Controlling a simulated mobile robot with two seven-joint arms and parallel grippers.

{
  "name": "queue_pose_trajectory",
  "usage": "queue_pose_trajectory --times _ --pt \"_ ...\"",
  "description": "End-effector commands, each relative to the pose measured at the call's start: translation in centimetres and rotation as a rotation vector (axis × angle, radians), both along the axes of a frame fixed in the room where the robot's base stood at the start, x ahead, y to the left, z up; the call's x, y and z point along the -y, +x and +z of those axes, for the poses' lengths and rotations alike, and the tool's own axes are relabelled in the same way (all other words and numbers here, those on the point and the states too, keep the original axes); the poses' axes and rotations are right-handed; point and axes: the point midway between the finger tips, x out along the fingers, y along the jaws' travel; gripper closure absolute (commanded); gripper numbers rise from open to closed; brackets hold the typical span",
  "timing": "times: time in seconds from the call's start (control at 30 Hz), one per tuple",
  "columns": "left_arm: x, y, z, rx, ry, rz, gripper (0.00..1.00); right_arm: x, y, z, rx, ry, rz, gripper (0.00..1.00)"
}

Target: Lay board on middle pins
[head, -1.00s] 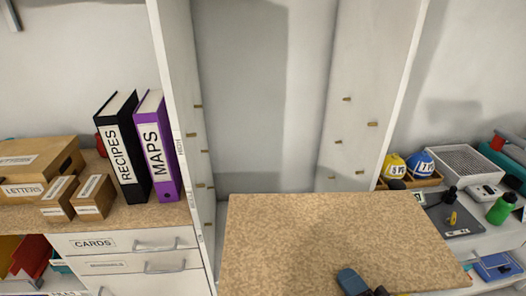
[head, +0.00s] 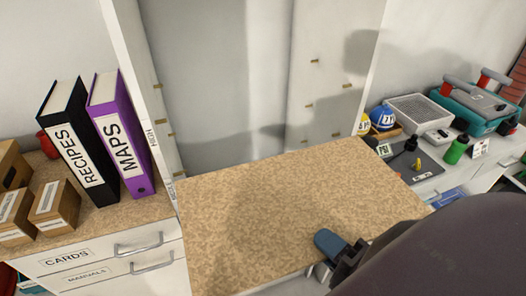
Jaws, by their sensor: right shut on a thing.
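The speckled tan board (head: 265,205) is held about level in front of the open shelf bay and hides its lower part. My right gripper (head: 330,250) is shut on the board's near edge; its dark arm comes in from the lower right. Small brass pins stick out of the left upright (head: 130,60) and the right upright (head: 335,40). Pins show on the left upright (head: 159,122) and on the right one (head: 309,105), above the board in the picture. The board looks apart from the pins. My left gripper is not in view.
A HIGH label (head: 151,136) is on the left upright's front edge. Left of the bay, a purple MAPS binder (head: 118,140) and a black RECIPES binder (head: 80,150) stand on a drawer cabinet. Right of it, a counter holds a grey basket (head: 418,114) and a green bottle (head: 456,150).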

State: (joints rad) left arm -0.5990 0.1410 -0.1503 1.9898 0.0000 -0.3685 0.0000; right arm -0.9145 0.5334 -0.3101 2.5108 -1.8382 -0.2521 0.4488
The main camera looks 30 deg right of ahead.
Motion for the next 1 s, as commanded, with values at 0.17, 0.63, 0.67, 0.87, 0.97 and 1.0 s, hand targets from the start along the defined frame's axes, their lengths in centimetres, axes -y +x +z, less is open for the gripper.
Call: queue_pose_trajectory --times 0.17,0.63,0.67,0.87,0.97,1.0 --pt "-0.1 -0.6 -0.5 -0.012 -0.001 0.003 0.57 0.3 1.2 0.1 0.004 -0.001 -0.002 1.0" --pt "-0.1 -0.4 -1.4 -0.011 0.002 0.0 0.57 1.1 5.0 0.1 0.01 -0.002 0.008 1.0" --pt "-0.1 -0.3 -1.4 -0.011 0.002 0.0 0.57 1.2 5.3 0.1 0.008 -0.003 0.006 1.0" --pt "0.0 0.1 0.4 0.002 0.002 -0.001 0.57 1.8 8.0 0.6 0.008 -0.004 0.004 1.0" --pt "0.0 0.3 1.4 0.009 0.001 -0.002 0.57 2.2 9.5 0.6 0.006 -0.003 0.003 1.0" --pt "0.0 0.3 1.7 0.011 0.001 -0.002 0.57 2.3 10.1 0.6 0.007 -0.003 0.003 1.0"
